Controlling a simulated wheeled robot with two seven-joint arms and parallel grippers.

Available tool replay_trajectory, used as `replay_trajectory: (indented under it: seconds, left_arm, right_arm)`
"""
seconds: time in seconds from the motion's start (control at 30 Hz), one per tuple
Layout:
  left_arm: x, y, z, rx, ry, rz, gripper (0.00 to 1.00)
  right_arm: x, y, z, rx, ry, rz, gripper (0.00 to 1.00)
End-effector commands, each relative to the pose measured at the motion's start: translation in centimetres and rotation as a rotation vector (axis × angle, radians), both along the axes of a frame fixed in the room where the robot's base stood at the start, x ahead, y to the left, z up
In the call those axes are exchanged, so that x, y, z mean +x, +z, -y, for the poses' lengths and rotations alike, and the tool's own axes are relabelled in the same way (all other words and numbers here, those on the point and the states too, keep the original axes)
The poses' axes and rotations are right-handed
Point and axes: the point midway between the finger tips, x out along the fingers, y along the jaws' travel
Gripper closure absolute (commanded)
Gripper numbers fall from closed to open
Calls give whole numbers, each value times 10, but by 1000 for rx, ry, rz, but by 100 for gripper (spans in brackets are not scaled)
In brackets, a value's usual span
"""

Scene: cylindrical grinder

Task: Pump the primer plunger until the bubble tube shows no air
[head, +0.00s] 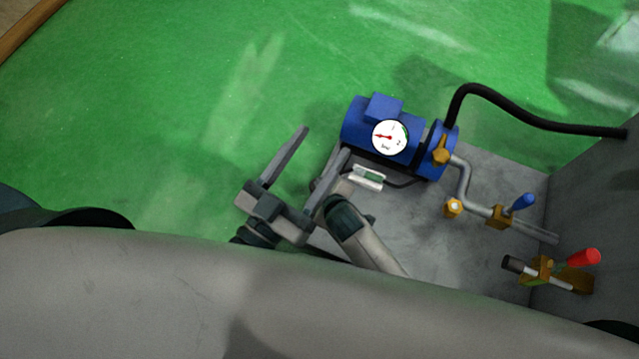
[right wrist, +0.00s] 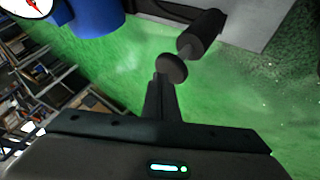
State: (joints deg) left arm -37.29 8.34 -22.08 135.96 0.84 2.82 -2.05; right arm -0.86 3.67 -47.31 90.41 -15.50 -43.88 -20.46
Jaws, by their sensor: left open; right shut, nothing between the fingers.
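The bubble tube (head: 369,177) is a small green tube in a white frame below the blue pump. Any air in it is too small to tell. In the right wrist view, a dark plunger (right wrist: 198,36) with a round disc end sticks out beside the grey base. My right gripper (right wrist: 160,82) is shut and empty, its tips just at the disc; I cannot tell whether they touch. My left gripper (head: 324,141) is open and empty, left of the pump, fingers pointing up and right. In the head view the right gripper and plunger are largely hidden behind the arms.
The blue pump (head: 354,130) carries a round gauge (head: 390,137) with a red needle. A black hose (head: 500,98) arches to the right wall. Green floor at left is clear.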

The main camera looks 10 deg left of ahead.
Motion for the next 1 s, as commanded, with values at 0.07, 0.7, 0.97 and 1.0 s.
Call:
replay_trajectory:
  seconds: [0.07, 0.7, 0.97, 1.0]
  left_arm:
    - [0, 0, 0, 0, 0, 0, 42]
    - [0, -3, 0, 0, 0, 0, 42]
    - [0, -4, 0, 0, 0, 0, 42]
    - [0, -4, 0, 0, 0, 0, 42]
  right_arm:
    - [0, -1, 0, -1, -1, 0, 100]
    - [0, -8, 0, 0, 0, 0, 100]
    - [0, -10, 0, 0, 0, 0, 100]
    - [0, -11, 0, -1, -1, 0, 100]
